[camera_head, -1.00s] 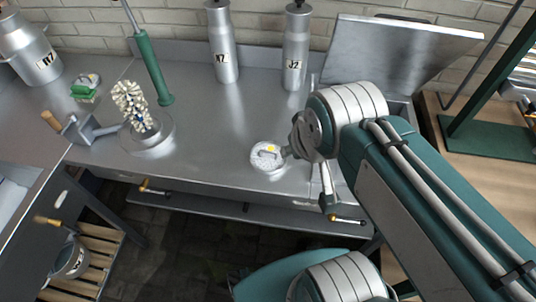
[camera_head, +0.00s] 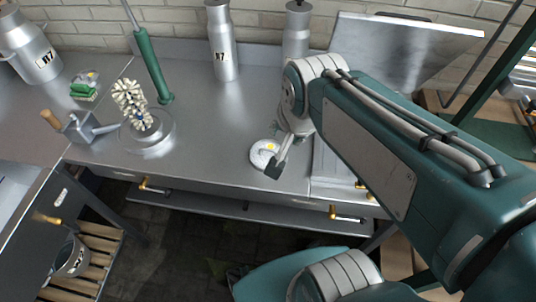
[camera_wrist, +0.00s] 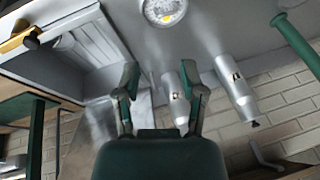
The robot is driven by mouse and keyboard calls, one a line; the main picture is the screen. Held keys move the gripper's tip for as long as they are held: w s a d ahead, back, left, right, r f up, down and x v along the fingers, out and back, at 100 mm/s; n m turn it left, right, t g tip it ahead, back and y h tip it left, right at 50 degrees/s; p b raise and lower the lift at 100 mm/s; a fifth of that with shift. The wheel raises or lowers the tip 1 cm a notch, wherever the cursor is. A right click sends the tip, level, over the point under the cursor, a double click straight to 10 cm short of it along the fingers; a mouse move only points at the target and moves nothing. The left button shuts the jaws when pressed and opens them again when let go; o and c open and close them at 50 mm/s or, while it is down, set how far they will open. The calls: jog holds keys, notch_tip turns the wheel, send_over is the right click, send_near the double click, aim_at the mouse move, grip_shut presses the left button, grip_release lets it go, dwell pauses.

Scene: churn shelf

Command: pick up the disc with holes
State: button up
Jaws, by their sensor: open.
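A pale round disc (camera_head: 262,152) with a small yellow mark lies on the steel counter near its front edge in the head view. My gripper partly covers its right side there. In the wrist view a round disc with a yellow spot (camera_wrist: 165,10) shows at the top edge, partly cut off; its holes are too small to make out clearly. My gripper (camera_wrist: 160,95) is open with nothing between its fingers, and the disc lies beyond them. In the head view my gripper (camera_head: 276,165) hangs just right of the disc; I cannot tell whether they touch.
Metal bottles (camera_head: 223,45) stand along the back wall. A brush on a round metal base (camera_head: 150,140), a box with a wooden handle (camera_head: 85,128) and a green-based item (camera_head: 84,88) stand left. A basin with a raised lid (camera_head: 400,50) is right. The counter's middle is clear.

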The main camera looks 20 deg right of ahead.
jog(key=w+f+m+g, duration=0.1)
jog(key=w+f+m, duration=0.35)
jog(key=m, duration=0.35)
jog(key=m+g, duration=0.1)
jog(key=m, duration=0.7)
send_near(268, 150)
jog(key=shift+m, duration=0.3)
jog(key=x, duration=0.5)
jog(key=shift+w+a+f, duration=0.1)
jog(key=shift+w+a, duration=0.05)
jog(key=shift+w, duration=0.05)
jog(key=shift+d+x, duration=0.2)
jog(key=shift+x, duration=2.45)
grip_shut()
